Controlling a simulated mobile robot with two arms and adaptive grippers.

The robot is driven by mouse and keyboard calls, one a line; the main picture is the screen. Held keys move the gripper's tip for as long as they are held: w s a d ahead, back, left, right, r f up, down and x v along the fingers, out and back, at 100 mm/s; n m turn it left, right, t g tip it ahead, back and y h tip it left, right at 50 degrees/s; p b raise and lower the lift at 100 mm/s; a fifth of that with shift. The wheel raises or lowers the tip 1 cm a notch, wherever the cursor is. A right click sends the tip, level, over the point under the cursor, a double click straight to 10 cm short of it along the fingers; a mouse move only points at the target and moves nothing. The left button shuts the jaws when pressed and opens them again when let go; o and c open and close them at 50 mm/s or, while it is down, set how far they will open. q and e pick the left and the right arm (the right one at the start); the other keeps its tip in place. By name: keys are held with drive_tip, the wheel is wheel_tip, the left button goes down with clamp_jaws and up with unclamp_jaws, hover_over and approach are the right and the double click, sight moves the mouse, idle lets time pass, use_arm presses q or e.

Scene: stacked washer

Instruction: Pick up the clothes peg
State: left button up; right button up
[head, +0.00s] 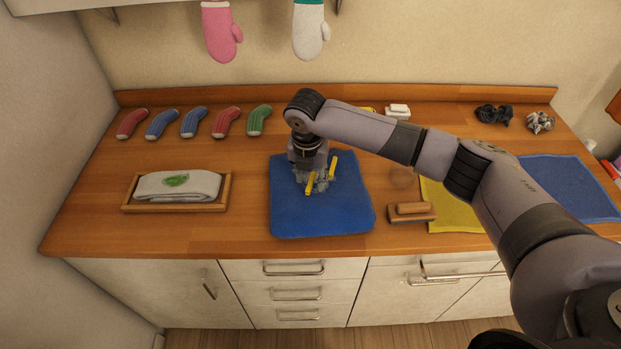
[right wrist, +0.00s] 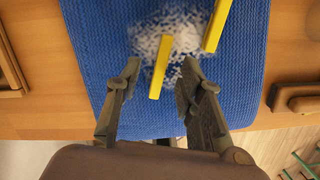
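Two narrow yellow sticks, which look like clothes pegs, lie over a blue towel (head: 322,217) on the wooden counter. The nearer yellow peg (head: 309,183) also shows in the right wrist view (right wrist: 160,67), between my fingertips with a gap on each side. The other yellow peg (head: 334,162) is beyond the right finger in the right wrist view (right wrist: 216,25). A blurred whitish speckled patch (right wrist: 172,45) surrounds them; I cannot tell what it is. My right gripper (right wrist: 160,68) is open and points down over the towel. My left gripper is not in view.
A wooden tray (head: 176,207) with a folded cloth stands left. A wooden-backed brush (head: 411,212) lies right of the towel, beside a yellow cloth (head: 452,210). Several socks (head: 194,122) line the back left. Two mittens (head: 309,30) hang above. Bare counter separates tray and towel.

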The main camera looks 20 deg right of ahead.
drive_tip(key=shift+f, duration=0.35)
drive_tip(key=c, duration=0.8)
drive_tip(key=shift+r, duration=0.15)
